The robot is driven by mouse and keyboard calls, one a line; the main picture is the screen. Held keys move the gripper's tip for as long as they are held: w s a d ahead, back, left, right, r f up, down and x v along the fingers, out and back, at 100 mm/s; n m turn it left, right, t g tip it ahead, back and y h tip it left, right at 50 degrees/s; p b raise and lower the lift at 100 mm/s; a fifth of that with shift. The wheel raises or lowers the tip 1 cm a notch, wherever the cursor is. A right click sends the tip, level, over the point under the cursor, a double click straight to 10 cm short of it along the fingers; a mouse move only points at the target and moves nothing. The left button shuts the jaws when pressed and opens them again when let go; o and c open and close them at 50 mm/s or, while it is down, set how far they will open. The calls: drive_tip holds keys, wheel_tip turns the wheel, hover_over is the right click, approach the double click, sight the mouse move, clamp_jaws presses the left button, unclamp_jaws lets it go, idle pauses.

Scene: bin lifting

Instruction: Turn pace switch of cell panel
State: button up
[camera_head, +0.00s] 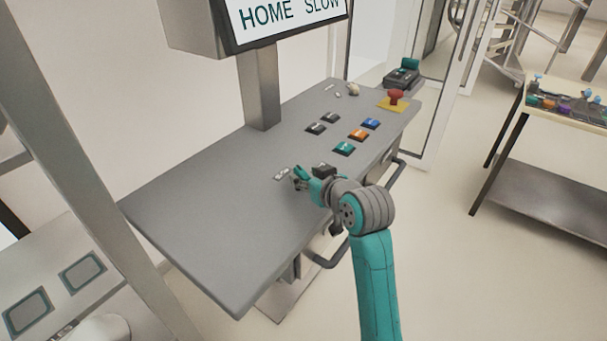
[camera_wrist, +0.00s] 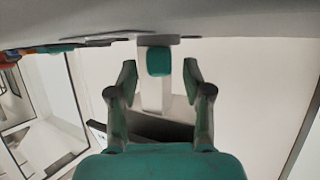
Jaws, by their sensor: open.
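The cell panel (camera_head: 205,205) is a grey sloped desk. A small pale label plate (camera_head: 282,174) lies on it, just left of my gripper (camera_head: 299,180). In the wrist view my gripper (camera_wrist: 160,78) is open, one finger on each side of a small teal knob (camera_wrist: 158,61), which looks like the pace switch. The knob sits on a grey plate (camera_wrist: 158,40) on the panel surface. A gap shows between each finger and the knob. In the head view my gripper mostly hides the knob.
A screen (camera_head: 290,18) reading "HOME SLOW" stands on a column (camera_head: 260,88) behind. Black, green, orange and blue buttons (camera_head: 358,134) and a red emergency button (camera_head: 396,97) are farther right on the panel. A handle rail (camera_head: 330,262) runs along the front edge.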

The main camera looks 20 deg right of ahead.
drive_tip(key=shift+x, duration=1.1)
clamp_jaws()
drive_tip(key=n+y, duration=0.2)
drive_tip(key=shift+d+n+g+y, duration=0.2)
drive_tip(key=shift+n+g+y, duration=0.1)
drive_tip(key=shift+g+y, duration=0.1)
drive_tip(key=shift+a+n+g+y, duration=0.1)
drive_tip(key=shift+n+g+y, duration=0.7)
drive_tip(key=shift+n+y, duration=0.6)
